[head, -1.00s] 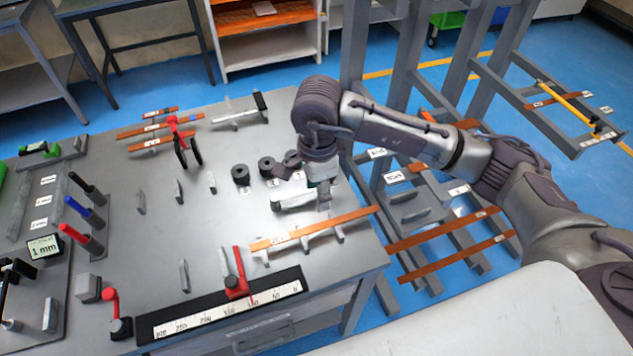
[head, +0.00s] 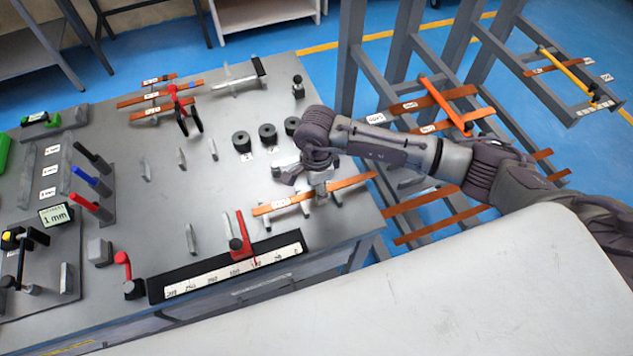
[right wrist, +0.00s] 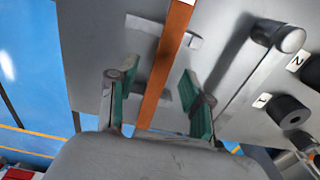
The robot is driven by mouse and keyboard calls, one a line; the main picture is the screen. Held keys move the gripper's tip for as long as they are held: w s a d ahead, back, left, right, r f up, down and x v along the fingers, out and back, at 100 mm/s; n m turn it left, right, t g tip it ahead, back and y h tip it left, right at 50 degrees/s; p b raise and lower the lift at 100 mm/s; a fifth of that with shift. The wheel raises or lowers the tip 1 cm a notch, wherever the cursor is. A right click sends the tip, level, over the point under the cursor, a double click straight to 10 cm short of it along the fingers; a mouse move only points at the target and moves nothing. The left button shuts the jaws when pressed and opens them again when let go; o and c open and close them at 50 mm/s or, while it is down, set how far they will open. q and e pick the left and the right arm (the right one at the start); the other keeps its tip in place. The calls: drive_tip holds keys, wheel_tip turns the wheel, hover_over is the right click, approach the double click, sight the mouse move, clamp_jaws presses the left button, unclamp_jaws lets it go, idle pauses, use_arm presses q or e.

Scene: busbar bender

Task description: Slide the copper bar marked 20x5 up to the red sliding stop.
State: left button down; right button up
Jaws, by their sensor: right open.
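A long copper bar (head: 345,184) with a white label too small to read surely lies on small grey supports at the table's right side. Its left end is a short way from the red sliding stop (head: 238,246), which stands on the black-and-white ruler (head: 190,283). My right gripper (head: 320,190) is over the bar's middle, pointing down. In the right wrist view, my open right gripper (right wrist: 158,80) has its green-padded fingers on either side of the copper bar (right wrist: 166,70), with a gap on each side. My left gripper is out of view.
Black cylinders (head: 267,133) stand behind the bar. Several copper bars (head: 155,104) lie at the table's back left. A rack (head: 430,105) with more bars stands to the right. Red, blue and black handles (head: 90,180) rise at the left.

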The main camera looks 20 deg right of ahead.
drive_tip(key=shift+c, duration=0.3)
clamp_jaws()
drive_tip(key=shift+a, duration=0.3)
drive_tip(key=shift+a+b, duration=0.4)
drive_tip(key=shift+a, duration=0.6)
drive_tip(key=shift+o, duration=0.3)
unclamp_jaws()
drive_tip(key=shift+s+a+r, duration=0.1)
